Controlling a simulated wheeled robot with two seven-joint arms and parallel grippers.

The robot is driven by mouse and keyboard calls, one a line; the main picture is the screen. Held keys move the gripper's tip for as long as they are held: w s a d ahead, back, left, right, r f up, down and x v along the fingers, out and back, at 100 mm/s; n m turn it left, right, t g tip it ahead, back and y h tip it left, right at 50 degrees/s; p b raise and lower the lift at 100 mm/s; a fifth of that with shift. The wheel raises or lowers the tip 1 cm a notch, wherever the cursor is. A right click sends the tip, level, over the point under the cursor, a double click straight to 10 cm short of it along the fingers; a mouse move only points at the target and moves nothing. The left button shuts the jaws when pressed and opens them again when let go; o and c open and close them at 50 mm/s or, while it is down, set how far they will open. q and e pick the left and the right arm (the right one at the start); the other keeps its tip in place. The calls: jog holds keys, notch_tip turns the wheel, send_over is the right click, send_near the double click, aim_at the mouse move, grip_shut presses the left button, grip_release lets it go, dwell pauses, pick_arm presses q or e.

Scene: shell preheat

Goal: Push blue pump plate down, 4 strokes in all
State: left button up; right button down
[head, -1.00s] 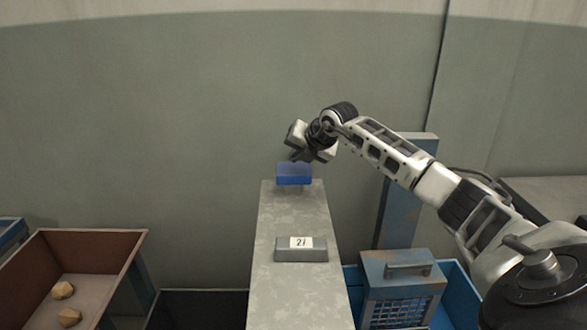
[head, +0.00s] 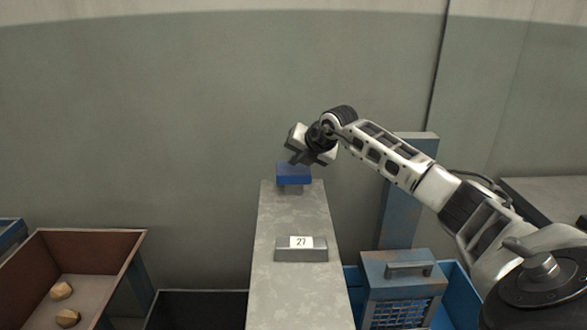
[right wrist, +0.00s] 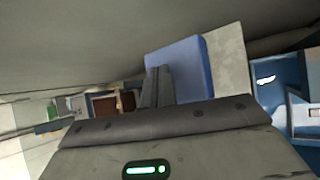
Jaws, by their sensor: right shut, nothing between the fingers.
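The blue pump plate (head: 294,174) sits on a short grey post at the far end of a long grey bench (head: 290,215). My right gripper (head: 298,160) is shut and empty, with its fingertips just above the plate's top. I cannot tell whether they touch it. In the right wrist view the closed dark fingers (right wrist: 157,86) overlap the blue plate (right wrist: 190,65). A small grey block with a number card (head: 301,242), seeming to read 27, stands nearer on the bench. My left gripper is not in view.
A brown bin (head: 135,250) with two tan lumps (head: 62,290) stands at the left. A blue-grey box with a handle (head: 402,285) and a blue post (head: 402,220) are right of the bench. A plain wall (head: 150,110) lies behind.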

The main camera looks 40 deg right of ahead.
aim_at(297, 170)
jog(key=shift+s+a+f+b, duration=0.1)
jog(key=shift+f+b, duration=1.1)
jog(key=shift+f, duration=0.75)
dwell(0.8)
jog(key=shift+r, duration=0.1)
jog(key=shift+r+p, duration=1.55)
jog(key=shift+r, duration=0.65)
jog(key=shift+r+p, duration=1.9)
jog(key=shift+r, duration=0.7)
jog(key=shift+f, duration=0.1)
